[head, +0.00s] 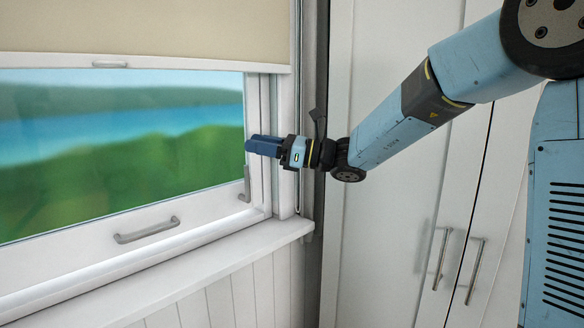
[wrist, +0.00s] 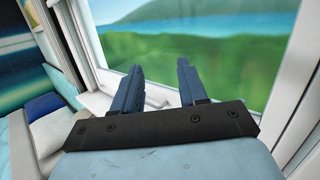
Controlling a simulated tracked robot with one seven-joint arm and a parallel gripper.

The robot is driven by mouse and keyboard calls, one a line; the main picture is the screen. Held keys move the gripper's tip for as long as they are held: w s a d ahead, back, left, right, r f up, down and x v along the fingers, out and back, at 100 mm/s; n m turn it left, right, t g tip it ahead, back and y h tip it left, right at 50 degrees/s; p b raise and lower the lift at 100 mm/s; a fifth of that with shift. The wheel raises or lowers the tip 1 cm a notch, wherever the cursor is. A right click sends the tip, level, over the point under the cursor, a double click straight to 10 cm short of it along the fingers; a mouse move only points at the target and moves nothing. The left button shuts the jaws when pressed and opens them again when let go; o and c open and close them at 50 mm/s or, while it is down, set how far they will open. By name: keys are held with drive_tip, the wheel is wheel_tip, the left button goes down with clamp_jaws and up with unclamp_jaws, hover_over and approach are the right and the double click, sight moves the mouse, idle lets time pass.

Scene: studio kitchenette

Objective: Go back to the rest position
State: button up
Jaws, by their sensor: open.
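My gripper (head: 250,146) is stretched out to the left in the head view, in front of the right side of the window frame. In the wrist view my gripper (wrist: 158,82) shows two blue fingers set apart with nothing between them. It is open and empty. The window (head: 120,150) has a white frame, and green and blue scenery shows through its glass. The window also fills the upper right of the wrist view (wrist: 225,60). Whether the fingers touch the frame cannot be told.
A beige blind (head: 140,25) covers the window's top. A grey handle (head: 147,230) is on the lower frame, above a white sill (head: 190,262). Tall white cabinet doors (head: 390,220) stand at right. Cushions (wrist: 50,125) lie at left in the wrist view.

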drive_tip(key=s+d+f+n+h, duration=0.9)
drive_tip(key=s+d+n+h, duration=0.1)
drive_tip(key=s+d, duration=0.35)
drive_tip(key=s+d+f+n+t+h, duration=0.1)
drive_tip(key=s+d+h, duration=0.4)
drive_tip(key=d, duration=0.6)
drive_tip(key=s+d+f+n+t+h, duration=0.2)
drive_tip(key=s+d+n+t+h, duration=0.2)
drive_tip(key=d, duration=0.8)
drive_tip(key=s+n, duration=0.1)
drive_tip(key=n, duration=0.1)
drive_tip(key=shift+s+n+h, duration=0.15)
drive_tip(key=shift+n+h, duration=0.15)
drive_tip(key=shift+h, duration=0.1)
drive_tip(key=shift+a+f, duration=0.1)
drive_tip(key=shift+a, duration=0.1)
